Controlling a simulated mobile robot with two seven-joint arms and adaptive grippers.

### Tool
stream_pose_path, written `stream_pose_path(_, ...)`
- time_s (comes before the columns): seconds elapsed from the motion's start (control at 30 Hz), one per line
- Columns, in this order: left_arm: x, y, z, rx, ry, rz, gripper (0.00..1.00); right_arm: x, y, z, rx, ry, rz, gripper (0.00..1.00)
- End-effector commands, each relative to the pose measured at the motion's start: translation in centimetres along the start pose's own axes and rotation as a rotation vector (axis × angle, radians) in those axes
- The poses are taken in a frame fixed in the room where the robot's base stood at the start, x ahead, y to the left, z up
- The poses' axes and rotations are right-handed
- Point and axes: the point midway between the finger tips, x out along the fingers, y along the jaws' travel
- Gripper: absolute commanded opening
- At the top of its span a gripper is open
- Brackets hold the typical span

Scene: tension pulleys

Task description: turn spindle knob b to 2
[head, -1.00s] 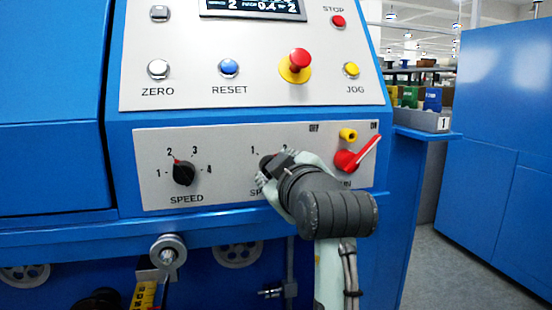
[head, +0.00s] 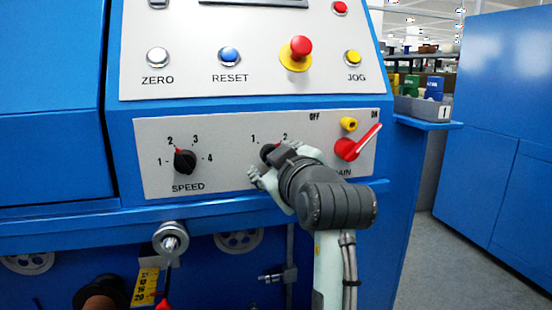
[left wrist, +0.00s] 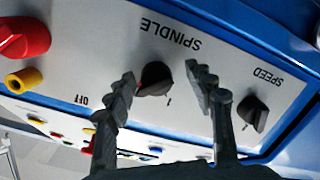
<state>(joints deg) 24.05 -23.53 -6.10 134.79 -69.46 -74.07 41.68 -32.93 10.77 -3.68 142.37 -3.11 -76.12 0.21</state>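The spindle knob (head: 269,152) is a small black knob on the grey lower panel, between the marks 1 and 2. My left gripper (head: 279,166) is in front of it and hides its lower right side and the label below. In the left wrist view the spindle knob (left wrist: 155,78) shows upside down under the word SPINDLE. The left gripper's fingers (left wrist: 162,88) stand apart on either side of it, with visible gaps and nothing held. I cannot clearly tell where the knob's pointer stands. My right gripper is not in view.
The black speed knob (head: 185,161) is to the left, its red mark near 2. The red main switch handle (head: 358,143) and a yellow part (head: 349,124) are close to the right of my gripper. Buttons and a red emergency stop (head: 300,47) are above. A blue ledge (head: 80,230) runs below.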

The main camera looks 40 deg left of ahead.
Motion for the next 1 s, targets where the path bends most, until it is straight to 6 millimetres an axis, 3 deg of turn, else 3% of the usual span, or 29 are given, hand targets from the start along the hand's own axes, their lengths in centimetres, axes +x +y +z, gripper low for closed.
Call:
stream_pose_path(0.33,-1.0,0.4,-0.1,-0.001,0.003,0.010,0.54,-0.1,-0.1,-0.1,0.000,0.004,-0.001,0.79)
stream_pose_path(0.8,-10.0,0.2,-0.1,-0.001,0.001,0.007,0.54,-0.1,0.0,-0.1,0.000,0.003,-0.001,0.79)
stream_pose_path(1.0,-11.8,0.1,-0.1,-0.001,0.001,0.005,0.54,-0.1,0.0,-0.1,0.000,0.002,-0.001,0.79)
